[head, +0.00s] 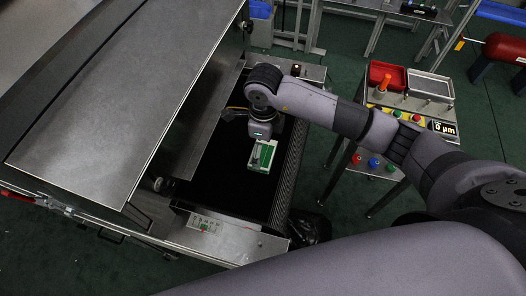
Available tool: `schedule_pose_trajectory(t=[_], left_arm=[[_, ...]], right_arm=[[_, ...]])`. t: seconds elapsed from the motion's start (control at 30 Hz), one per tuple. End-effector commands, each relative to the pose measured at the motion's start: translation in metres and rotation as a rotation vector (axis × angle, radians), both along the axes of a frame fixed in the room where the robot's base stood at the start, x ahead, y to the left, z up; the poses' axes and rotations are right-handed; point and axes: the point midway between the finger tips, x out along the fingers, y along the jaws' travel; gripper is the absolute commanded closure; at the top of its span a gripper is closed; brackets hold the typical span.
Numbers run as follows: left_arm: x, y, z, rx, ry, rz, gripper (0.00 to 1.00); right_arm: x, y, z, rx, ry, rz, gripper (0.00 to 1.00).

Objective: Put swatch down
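A small green and white swatch (260,162) shows on or just above the black belt (235,190) of the tunnel dryer, close to the open end of its hood. My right arm reaches in from the right, and its gripper (262,146) points down at the swatch's upper part. The fingers are small and dark here, so I cannot tell whether they are closed on the swatch or whether it rests on the belt. My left gripper is out of view.
The dryer's metal hood (120,85) stands left of the belt. A small control panel (203,224) sits at the near end. At right, a stand holds a red tray (386,75), a grey tray (430,86) and a display (443,128) reading 0 µm. Bare belt surrounds the swatch.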

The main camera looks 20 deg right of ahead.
Motion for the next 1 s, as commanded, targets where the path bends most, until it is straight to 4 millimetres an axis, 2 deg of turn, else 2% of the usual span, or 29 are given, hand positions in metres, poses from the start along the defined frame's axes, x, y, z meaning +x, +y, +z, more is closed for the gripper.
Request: schedule_pose_trajectory(t=[0.03,0.2,0.47,1.0], left_arm=[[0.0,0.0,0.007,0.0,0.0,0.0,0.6],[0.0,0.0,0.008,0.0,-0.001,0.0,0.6],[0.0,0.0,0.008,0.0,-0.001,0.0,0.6],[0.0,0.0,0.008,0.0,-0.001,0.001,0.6]], right_arm=[[0.0,0.002,-0.006,0.001,0.004,0.0,0.0],[0.0,0.001,-0.026,0.0,0.002,0.0,0.0],[0.001,0.001,-0.028,0.001,-0.001,0.001,0.0],[0.001,0.001,-0.028,0.001,-0.001,0.001,0.36]])
